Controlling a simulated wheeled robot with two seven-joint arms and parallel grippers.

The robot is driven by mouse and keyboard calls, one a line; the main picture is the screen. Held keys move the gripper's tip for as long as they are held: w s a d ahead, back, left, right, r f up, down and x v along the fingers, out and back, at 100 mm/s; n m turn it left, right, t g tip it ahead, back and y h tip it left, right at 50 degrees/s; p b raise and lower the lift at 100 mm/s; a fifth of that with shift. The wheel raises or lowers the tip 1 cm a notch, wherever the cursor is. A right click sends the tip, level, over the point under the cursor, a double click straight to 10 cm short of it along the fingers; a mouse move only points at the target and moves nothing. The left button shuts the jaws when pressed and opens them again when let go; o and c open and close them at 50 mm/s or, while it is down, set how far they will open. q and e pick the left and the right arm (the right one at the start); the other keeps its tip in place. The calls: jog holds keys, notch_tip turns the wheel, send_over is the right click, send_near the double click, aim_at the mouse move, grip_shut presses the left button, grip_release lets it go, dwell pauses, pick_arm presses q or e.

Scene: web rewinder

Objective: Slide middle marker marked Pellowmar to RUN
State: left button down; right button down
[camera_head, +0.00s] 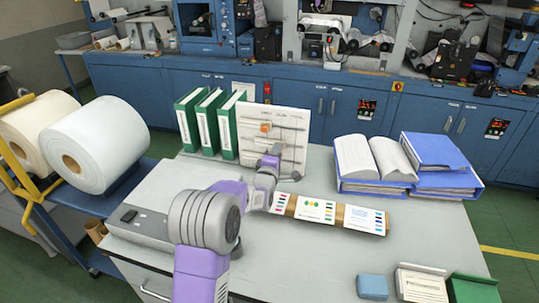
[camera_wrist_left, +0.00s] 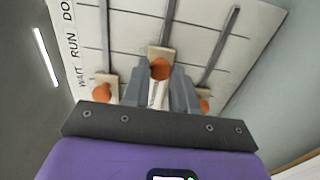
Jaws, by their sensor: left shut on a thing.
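The white board (camera_head: 291,124) stands upright on the table; its top labels are too small to read in the head view. In the left wrist view, the board (camera_wrist_left: 222,20) has grey slots, printed lines and the words WAIT, RUN and a cut-off DO. The middle marker (camera_wrist_left: 158,53) has a wooden plate and orange knob, roughly level with RUN and farther along than its two neighbours. My left gripper (camera_head: 273,160) is at the board, its fingers (camera_wrist_left: 160,80) shut on this marker. The name Pellowmar is not readable. My right gripper is out of view.
Green binders (camera_head: 209,123) stand left of the board. Sample cards (camera_head: 315,209) lie in front, and blue binders (camera_head: 430,153) lie to the right. A blue block (camera_head: 372,286) is near the front edge. The table's front middle is clear.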

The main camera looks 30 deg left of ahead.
pick_arm(q)
jog(key=c, duration=0.9)
grip_release()
jog(key=shift+a, duration=0.1)
jog(key=shift+s, duration=0.1)
jog(key=shift+p+v, duration=0.35)
jog(key=shift+v, duration=3.4)
jog(key=shift+r, duration=0.15)
